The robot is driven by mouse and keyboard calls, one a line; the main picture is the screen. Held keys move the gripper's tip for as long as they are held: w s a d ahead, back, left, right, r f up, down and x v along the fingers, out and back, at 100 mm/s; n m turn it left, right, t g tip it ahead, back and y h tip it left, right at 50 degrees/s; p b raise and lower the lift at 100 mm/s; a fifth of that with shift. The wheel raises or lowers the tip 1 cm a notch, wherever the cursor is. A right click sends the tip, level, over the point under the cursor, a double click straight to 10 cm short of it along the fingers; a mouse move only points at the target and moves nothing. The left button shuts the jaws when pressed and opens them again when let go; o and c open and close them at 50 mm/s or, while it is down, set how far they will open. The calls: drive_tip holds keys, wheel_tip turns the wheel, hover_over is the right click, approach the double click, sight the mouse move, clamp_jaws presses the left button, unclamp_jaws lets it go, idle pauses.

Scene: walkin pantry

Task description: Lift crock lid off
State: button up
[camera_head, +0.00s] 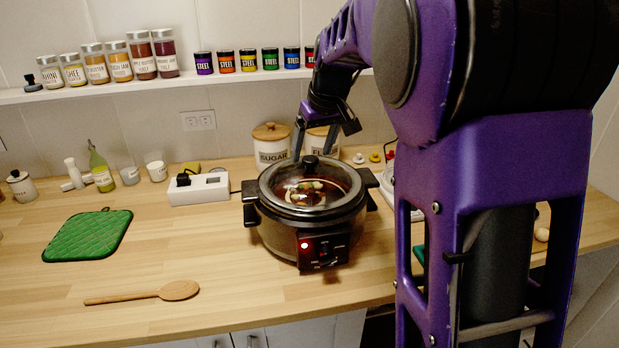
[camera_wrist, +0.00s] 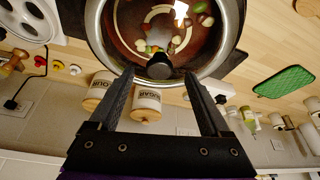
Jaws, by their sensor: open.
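The black slow cooker crock (camera_head: 300,235) stands on the wooden counter with a red light lit on its front. Its clear glass lid (camera_head: 335,187) sits on top, with food showing through it, and it also shows in the wrist view (camera_wrist: 205,35). The black lid knob (camera_head: 310,163) is at the lid's middle; in the wrist view the knob (camera_wrist: 159,66) lies just beyond and between the fingertips. My gripper (camera_wrist: 160,75) is open and empty, with a finger to each side of the knob's line. In the head view my gripper (camera_head: 312,145) is at the knob from behind and above.
A sugar canister (camera_head: 271,150) and a flour canister (camera_head: 318,143) stand close behind the crock. A white power strip (camera_head: 199,190) lies to its left. A green pot holder (camera_head: 88,236) and a wooden spoon (camera_head: 150,293) lie on the left counter. A shelf of jars (camera_head: 120,68) runs above.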

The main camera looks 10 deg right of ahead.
sight(310, 171)
drive_tip(key=x, duration=0.2)
drive_tip(key=shift+w+f, duration=0.2)
drive_tip(key=shift+f, duration=0.15)
drive_tip(key=shift+c, duration=0.3)
clamp_jaws()
drive_tip(key=shift+r, duration=0.1)
idle(0.6)
